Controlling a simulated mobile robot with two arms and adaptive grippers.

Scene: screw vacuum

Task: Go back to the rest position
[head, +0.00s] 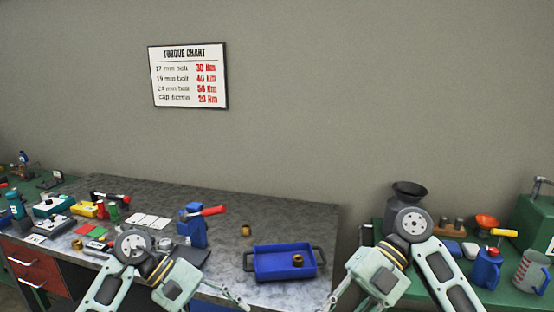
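My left arm comes up from the bottom left and bends down over the front of the grey workbench (278,210). My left gripper (236,297) is near the bottom edge, left of and below the blue tray (258,277). My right arm bends down between the grey bench and the green bench at the right. My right gripper (334,300) is at the bottom edge, right of the tray. Nothing is visible in either gripper, but the fingers are small and partly cut off, so their opening is unclear.
A brass nut (298,260) lies in the tray; another (246,230) is behind it. A blue vise (193,228) with a red handle stands left. Several small tools fill the left side. The green bench (412,290) holds a blue jug (486,268) and measuring cup (531,271).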

